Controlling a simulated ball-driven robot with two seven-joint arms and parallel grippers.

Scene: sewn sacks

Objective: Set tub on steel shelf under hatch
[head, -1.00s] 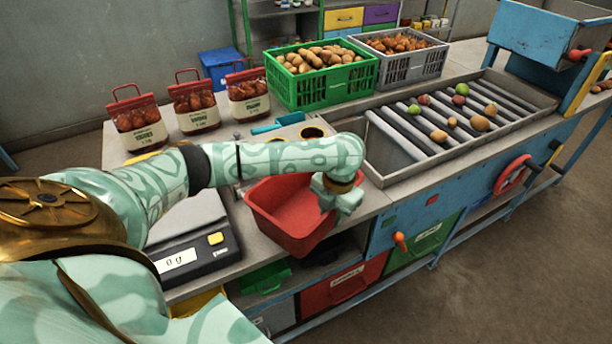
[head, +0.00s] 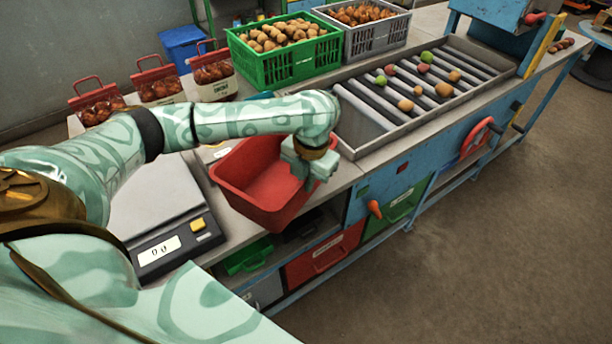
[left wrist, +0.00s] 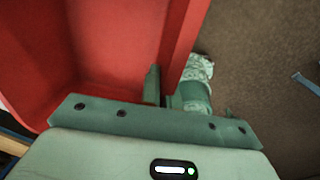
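The red tub (head: 262,172) is at the front edge of the bench in the head view, and no contents show in it. My left gripper (head: 316,172) is at the tub's right side, with its fingers on both sides of the wall, shut on it. The left wrist view shows the red wall of the tub (left wrist: 115,45) between the fingers (left wrist: 162,92). Whether the tub's base touches the bench is hidden. I cannot pick out a steel shelf under a hatch with certainty; a blue housing (head: 492,25) stands at the far right end of the rollers. My right gripper is out of view.
A scale (head: 160,215) stands left of the tub. Behind are bagged produce (head: 213,78), a green crate (head: 290,65) and a grey crate (head: 365,35). The roller tray (head: 400,90) with several fruits lies right.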

